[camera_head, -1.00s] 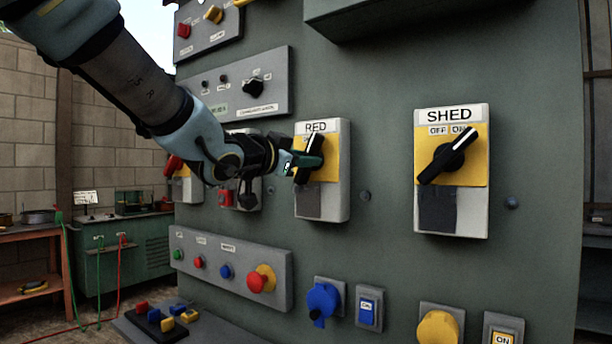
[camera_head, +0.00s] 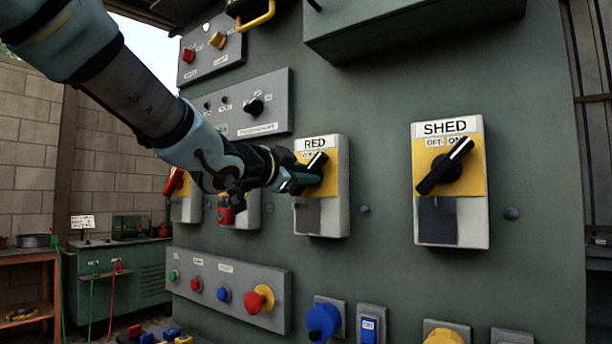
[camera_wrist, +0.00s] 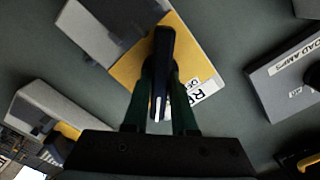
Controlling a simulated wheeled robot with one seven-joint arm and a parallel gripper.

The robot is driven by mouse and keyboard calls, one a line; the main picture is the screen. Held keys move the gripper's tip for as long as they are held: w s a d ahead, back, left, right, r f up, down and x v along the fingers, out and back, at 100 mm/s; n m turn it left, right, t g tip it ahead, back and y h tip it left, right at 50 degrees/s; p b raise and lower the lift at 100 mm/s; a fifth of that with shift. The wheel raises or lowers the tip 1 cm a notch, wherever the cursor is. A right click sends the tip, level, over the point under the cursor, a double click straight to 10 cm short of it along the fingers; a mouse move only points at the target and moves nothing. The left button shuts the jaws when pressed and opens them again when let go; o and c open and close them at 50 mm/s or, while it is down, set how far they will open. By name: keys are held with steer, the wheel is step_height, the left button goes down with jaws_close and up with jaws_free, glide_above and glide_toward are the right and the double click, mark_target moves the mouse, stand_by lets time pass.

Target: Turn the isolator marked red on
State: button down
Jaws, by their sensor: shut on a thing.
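The isolator marked RED (camera_head: 323,215) is a grey box with a yellow plate and a black rotary handle (camera_head: 317,164), on the green panel in the head view. The handle tilts up to the right, much like the one on the SHED isolator. My gripper (camera_head: 296,178) reaches it from the left and is shut on the handle. In the wrist view the gripper's dark green fingers (camera_wrist: 159,100) lie on both sides of the black handle (camera_wrist: 162,62), over the yellow plate (camera_wrist: 190,50). The OFF and ON marks on the RED isolator are partly hidden.
The SHED isolator (camera_head: 448,210) is to the right, its black handle tilted up to the right. Another isolator with a red handle (camera_head: 174,182) is left, behind my arm. A grey button strip (camera_head: 229,288) juts out below. A hood (camera_head: 410,25) overhangs above.

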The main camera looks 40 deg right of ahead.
steer(key=c, duration=0.7)
jaws_free()
steer(key=v, duration=1)
steer(key=shift+a, duration=0.35)
